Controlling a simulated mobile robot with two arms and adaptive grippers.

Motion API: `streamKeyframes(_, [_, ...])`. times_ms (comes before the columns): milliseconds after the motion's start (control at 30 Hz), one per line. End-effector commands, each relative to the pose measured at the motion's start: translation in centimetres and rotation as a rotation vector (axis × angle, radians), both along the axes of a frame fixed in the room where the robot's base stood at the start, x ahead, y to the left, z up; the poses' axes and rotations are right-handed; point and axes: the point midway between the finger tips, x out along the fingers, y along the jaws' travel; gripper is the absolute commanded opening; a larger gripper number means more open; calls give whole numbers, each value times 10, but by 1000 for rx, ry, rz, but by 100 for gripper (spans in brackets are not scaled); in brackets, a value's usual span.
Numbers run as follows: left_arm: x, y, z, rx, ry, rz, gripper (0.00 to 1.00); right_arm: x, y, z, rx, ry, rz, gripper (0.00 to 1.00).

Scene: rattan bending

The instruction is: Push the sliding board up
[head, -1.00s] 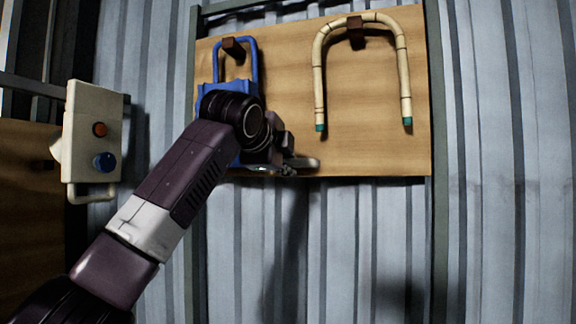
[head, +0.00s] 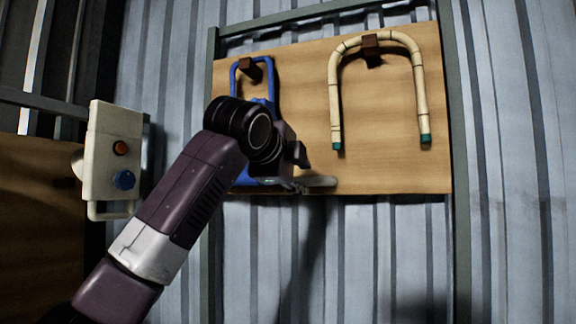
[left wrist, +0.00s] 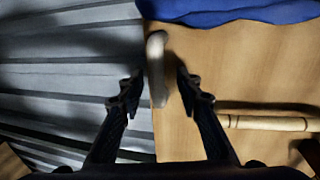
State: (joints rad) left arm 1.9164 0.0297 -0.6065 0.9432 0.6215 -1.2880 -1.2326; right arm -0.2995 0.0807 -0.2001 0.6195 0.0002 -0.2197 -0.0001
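The sliding board (head: 395,172) is a wooden panel between two grey-green upright rails. A pale rounded handle (head: 320,181) sticks out at its lower edge. My left gripper (head: 300,171) is in front of the board's lower left part, by the handle. In the left wrist view, the fingers of my left gripper (left wrist: 161,88) are apart, with the handle (left wrist: 156,62) between them. A gap shows on the right side; whether the left finger touches the handle, I cannot tell. My right gripper is in neither view.
A blue tool (head: 248,75) hangs on a brown peg, partly hidden by my left arm. A bent rattan piece (head: 335,100) with green tips hangs on another peg. Corrugated wall lies behind.

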Motion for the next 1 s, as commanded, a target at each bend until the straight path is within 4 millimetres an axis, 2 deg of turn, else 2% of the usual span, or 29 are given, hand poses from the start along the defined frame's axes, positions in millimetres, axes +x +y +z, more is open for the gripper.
streamKeyframes(300, [-51, 18, 13, 0, -5, 2, 32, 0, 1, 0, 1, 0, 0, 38])
streamKeyframes(500, [-73, 25, 18, -1, -4, 1, 32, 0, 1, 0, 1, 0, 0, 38])
streamKeyframes(1000, [-80, 27, 19, -1, -3, 2, 32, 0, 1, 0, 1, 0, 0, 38])
